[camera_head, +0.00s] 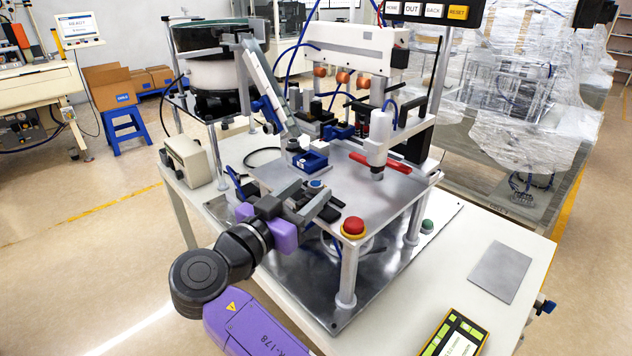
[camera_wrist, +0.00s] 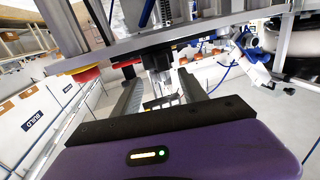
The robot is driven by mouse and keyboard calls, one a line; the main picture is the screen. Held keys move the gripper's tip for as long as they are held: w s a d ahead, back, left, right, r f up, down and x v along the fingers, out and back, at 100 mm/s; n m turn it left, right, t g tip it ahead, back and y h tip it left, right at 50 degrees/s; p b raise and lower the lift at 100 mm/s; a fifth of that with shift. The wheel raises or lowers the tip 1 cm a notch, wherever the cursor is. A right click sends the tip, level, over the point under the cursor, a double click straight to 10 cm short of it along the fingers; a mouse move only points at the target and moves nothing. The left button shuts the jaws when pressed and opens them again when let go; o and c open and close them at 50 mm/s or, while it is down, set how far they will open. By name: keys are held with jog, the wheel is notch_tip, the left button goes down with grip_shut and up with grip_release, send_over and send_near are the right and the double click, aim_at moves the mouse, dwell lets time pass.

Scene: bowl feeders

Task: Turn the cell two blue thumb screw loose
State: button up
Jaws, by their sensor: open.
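My gripper (camera_head: 322,202) is at the front left edge of the cell's metal plate (camera_head: 372,196), its fingers pointing to the right and back. In the wrist view my gripper (camera_wrist: 160,88) is open, with a gap between its two grey fingers. A small round blue piece (camera_head: 316,183) shows just beyond the fingers; it may be the thumb screw, but I cannot tell. In the wrist view a black block with a pale metal part (camera_wrist: 158,62) lies ahead between the fingers. No blue screw is clear there, and I see no contact.
A red stop button (camera_head: 354,226) stands at the plate's front corner, close right of my gripper. A blue tray (camera_head: 310,162) and a slanted feeder track (camera_head: 264,88) stand behind. A grey box (camera_head: 188,160) stands left.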

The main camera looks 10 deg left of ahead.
aim_at(311, 189)
jog(key=shift+x, duration=1.65)
grip_shut()
